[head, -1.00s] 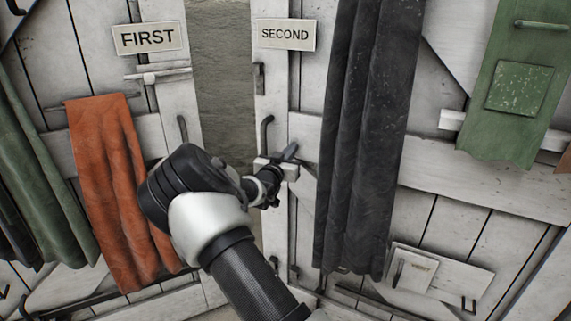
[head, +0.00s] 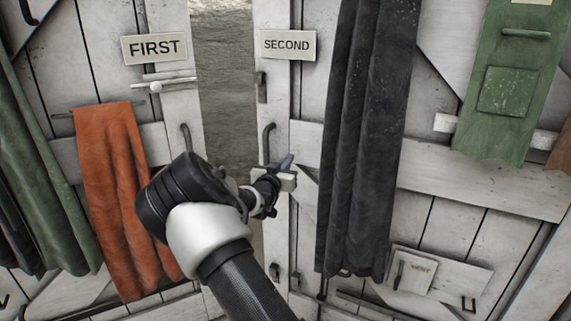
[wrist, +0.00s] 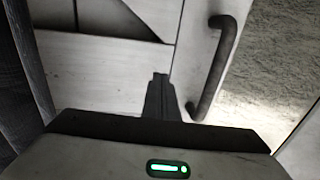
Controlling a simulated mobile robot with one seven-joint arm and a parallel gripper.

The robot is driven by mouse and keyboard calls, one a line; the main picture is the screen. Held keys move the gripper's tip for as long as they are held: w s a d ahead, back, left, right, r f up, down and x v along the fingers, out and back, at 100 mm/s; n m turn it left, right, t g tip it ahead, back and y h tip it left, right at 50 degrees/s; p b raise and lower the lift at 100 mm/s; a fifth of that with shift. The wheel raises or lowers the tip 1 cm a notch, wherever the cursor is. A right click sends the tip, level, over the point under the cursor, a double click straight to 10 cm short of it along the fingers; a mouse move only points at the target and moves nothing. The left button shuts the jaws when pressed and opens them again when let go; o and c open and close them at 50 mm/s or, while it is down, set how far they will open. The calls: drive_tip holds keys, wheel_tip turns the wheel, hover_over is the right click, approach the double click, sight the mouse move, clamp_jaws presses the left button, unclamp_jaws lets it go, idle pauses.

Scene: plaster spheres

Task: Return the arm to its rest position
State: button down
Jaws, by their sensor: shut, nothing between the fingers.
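My gripper (head: 286,163) is in front of the right-hand white door, just right of its dark curved handle. In the wrist view its fingers (wrist: 160,82) are together with nothing between them. The handle (head: 266,143) shows free of the fingers; in the wrist view it stands to their right (wrist: 222,65). My arm comes up from the bottom middle of the head view and covers part of the gap between the doors.
The sign FIRST (head: 154,48) is on the left door and SECOND (head: 288,45) on the right door. A grey gap (head: 228,90) lies between them. An orange cloth (head: 110,190) hangs left, a dark curtain (head: 362,130) right of my gripper, and a green cloth (head: 510,80) far right.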

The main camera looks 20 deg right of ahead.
drive_tip(key=s+a+r+n+g+y, duration=0.2)
drive_tip(key=s+a+r+g+y, duration=0.3)
drive_tip(key=s+a, duration=0.6)
drive_tip(key=s+a+r+n+y, duration=0.25)
drive_tip(key=s+a+y, duration=0.5)
drive_tip(key=s, duration=0.75)
drive_tip(key=s+d+r+n+g+h, duration=0.1)
drive_tip(key=s+d+n+g, duration=0.2)
drive_tip(key=s, duration=2)
wheel_tip(320, 180, up, 14)
drive_tip(key=p, duration=1.4)
drive_tip(key=shift+w+a+p, duration=0.15)
drive_tip(key=shift+a+p, duration=0.15)
drive_tip(key=shift+a, duration=0.05)
drive_tip(key=shift+d, duration=0.1)
